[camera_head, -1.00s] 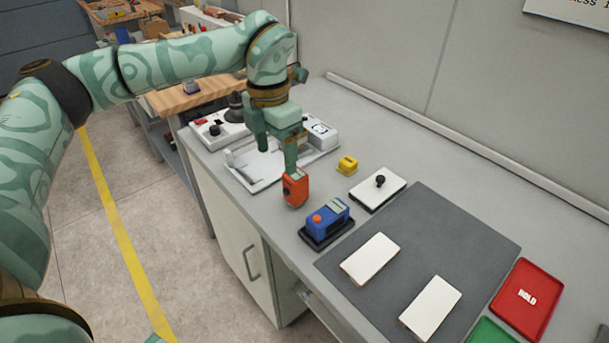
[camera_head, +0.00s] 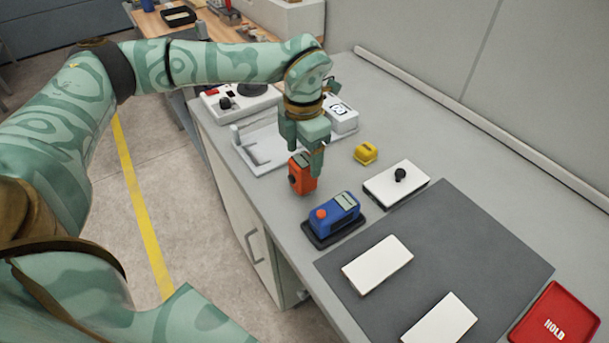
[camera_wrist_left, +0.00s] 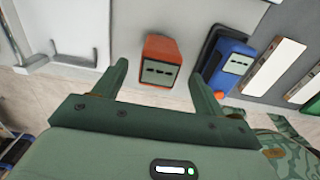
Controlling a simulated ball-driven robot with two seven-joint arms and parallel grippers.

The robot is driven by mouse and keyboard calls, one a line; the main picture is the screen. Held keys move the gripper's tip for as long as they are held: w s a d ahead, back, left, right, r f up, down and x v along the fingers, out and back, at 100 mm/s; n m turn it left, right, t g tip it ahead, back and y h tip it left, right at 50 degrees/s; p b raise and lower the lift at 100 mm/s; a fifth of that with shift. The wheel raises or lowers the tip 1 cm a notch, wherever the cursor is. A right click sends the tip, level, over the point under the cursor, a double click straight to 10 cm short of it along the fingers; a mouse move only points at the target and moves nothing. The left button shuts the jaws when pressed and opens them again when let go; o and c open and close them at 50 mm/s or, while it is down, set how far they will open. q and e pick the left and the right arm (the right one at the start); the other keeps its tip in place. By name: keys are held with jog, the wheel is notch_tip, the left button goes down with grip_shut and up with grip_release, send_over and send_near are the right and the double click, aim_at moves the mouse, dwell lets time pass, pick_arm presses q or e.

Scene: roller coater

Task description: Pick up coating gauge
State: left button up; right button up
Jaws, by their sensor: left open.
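An orange boxy gauge with a small dark display (camera_head: 301,174) stands near the front edge of the grey bench. It also shows in the left wrist view (camera_wrist_left: 160,62). A blue gauge-like device with an orange knob (camera_head: 336,215) sits on a dark base to its right, also in the left wrist view (camera_wrist_left: 229,62). No label tells which is the coating gauge. My left gripper (camera_head: 304,152) points down at the orange one and partly hides it. Its open fingers (camera_wrist_left: 160,72) lie on either side of the orange gauge in the wrist view, with gaps on both sides. My right gripper is out of view.
A yellow block (camera_head: 366,153) and a white plate with a black knob (camera_head: 391,186) lie behind the blue device. A grey mat (camera_head: 470,240) carries white panels (camera_head: 378,265). A red HOLD tray (camera_head: 556,318) is at right. White equipment (camera_head: 262,140) stands left of the gripper.

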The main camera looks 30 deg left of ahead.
pick_arm(q)
notch_tip(320, 180, down, 5)
jog(key=shift+s+a+f+b, duration=0.15)
jog(key=shift+b, duration=0.6)
jog(key=c, duration=1.2)
